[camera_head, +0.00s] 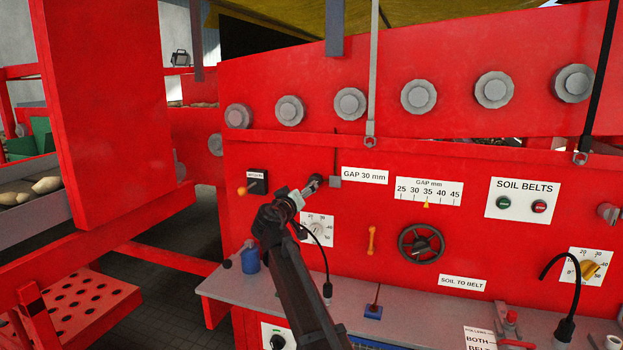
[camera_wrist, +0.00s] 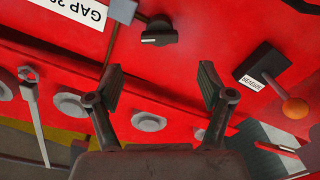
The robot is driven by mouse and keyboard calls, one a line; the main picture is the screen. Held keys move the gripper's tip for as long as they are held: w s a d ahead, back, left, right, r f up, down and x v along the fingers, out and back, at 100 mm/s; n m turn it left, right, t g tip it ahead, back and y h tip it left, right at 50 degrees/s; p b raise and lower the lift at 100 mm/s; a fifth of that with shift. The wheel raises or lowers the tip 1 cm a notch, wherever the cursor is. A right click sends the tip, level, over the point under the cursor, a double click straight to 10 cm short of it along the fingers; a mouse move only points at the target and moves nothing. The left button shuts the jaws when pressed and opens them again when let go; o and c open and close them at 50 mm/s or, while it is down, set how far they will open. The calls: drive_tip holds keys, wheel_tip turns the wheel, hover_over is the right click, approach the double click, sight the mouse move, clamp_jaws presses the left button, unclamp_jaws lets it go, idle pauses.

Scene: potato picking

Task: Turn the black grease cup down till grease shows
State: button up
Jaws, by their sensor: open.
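In the wrist view a small black round part (camera_wrist: 158,34) with a pale mark sits on the red panel. It looks like the grease cup, but I see no label for it. My gripper (camera_wrist: 162,82) is open and empty in that view, its two fingers apart, with the black part beyond the fingertips and not between them. In the head view my gripper (camera_head: 308,187) is close to the panel, left of the GAP 30 mm label (camera_head: 364,175). The arm hides part of the panel there, and I cannot make out the cup clearly. No grease is visible.
A black switch box (camera_wrist: 264,68) with an orange-tipped lever is beside the gripper. A grey shelf (camera_head: 400,300) carries a blue container (camera_head: 250,258).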

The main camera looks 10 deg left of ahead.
drive_tip(key=p+x, duration=0.3)
drive_tip(key=x, duration=0.6)
drive_tip(key=shift+w+d, duration=0.1)
drive_tip(key=shift+w, duration=0.1)
drive_tip(key=c, duration=1.2)
